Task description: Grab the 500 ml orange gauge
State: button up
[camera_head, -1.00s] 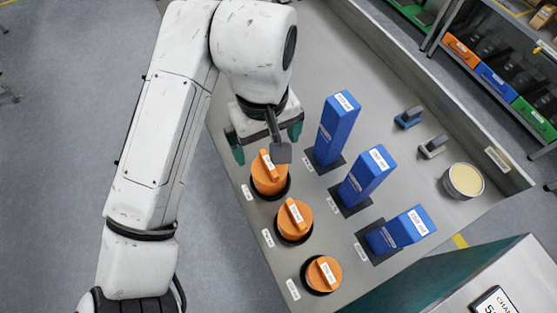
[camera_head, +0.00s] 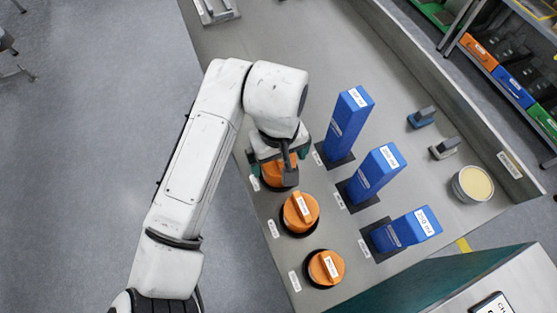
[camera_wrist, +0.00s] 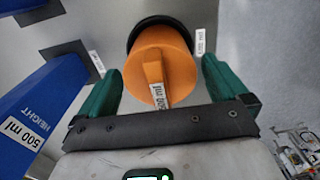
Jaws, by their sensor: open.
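The orange gauge under my gripper (camera_head: 280,166) is a round orange cylinder (camera_head: 274,179) with a raised grip bar, on a dark ring at the far end of the orange row. The wrist view shows this gauge (camera_wrist: 178,58) between the green fingers, with a small label on its bar that seems to read 500 ml. My gripper (camera_wrist: 164,82) is open, one finger on each side of the gauge, with visible gaps. In the head view my wrist hides part of the gauge.
Two more orange gauges (camera_head: 299,213) (camera_head: 325,268) stand nearer in the row. Tall blue blocks (camera_head: 347,124) (camera_head: 375,174) (camera_head: 405,231) stand to the right, the farthest close to my gripper. A cream-filled tin (camera_head: 472,184) sits at the right edge.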

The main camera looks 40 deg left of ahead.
jog(key=c, duration=1.1)
jog(key=shift+r, duration=0.1)
jog(key=shift+r, duration=0.1)
